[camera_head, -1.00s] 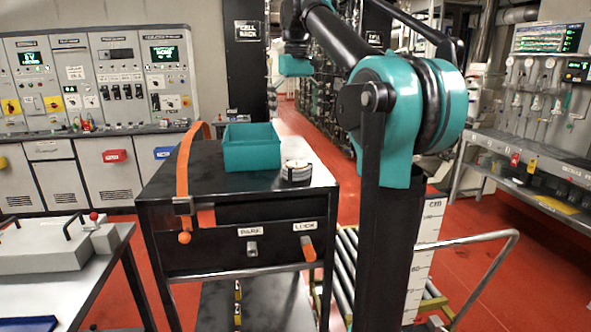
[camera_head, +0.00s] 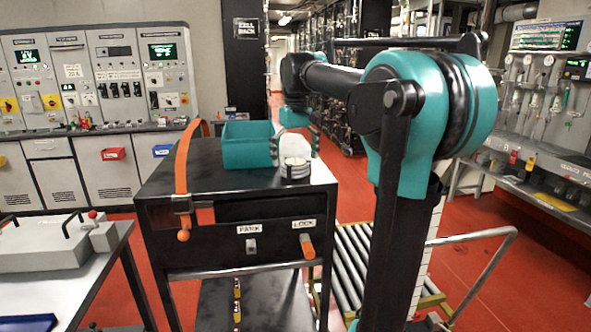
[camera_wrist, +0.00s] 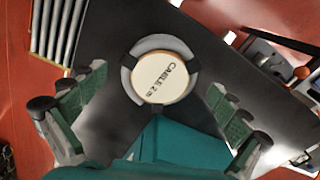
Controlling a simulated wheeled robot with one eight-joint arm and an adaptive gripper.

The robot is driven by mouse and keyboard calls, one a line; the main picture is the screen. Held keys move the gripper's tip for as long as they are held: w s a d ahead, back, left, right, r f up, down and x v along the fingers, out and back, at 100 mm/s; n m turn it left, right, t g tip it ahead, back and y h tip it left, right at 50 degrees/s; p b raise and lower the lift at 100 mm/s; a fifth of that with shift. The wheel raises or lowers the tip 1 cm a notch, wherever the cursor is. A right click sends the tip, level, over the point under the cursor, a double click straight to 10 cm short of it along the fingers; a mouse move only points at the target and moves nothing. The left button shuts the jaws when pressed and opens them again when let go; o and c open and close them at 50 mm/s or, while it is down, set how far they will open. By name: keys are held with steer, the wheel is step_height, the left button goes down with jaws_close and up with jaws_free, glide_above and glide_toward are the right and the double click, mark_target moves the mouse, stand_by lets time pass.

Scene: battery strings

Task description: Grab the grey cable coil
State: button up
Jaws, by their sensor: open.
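The grey cable coil (camera_head: 295,170) lies flat on the black cart top, right of the teal bin. In the wrist view the grey coil (camera_wrist: 136,60) shows a pale round top lettered "CABLE 2 m", with dark bands around its ring. My gripper (camera_head: 294,149) is open above the coil. In the wrist view the gripper's green-padded fingers (camera_wrist: 157,84) stand on both sides of the coil, apart from it, with nothing between them held. How far the fingertips are above the cart top is unclear.
The teal bin (camera_head: 247,152) stands close to the coil on the cart (camera_head: 230,182). An orange strap (camera_head: 183,165) arches over the cart's left side. A roller conveyor (camera_head: 352,255) stands right of the cart. The cart top around the coil's front is clear.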

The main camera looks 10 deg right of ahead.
step_height(320, 180, down, 2)
steer(key=c, duration=1.4)
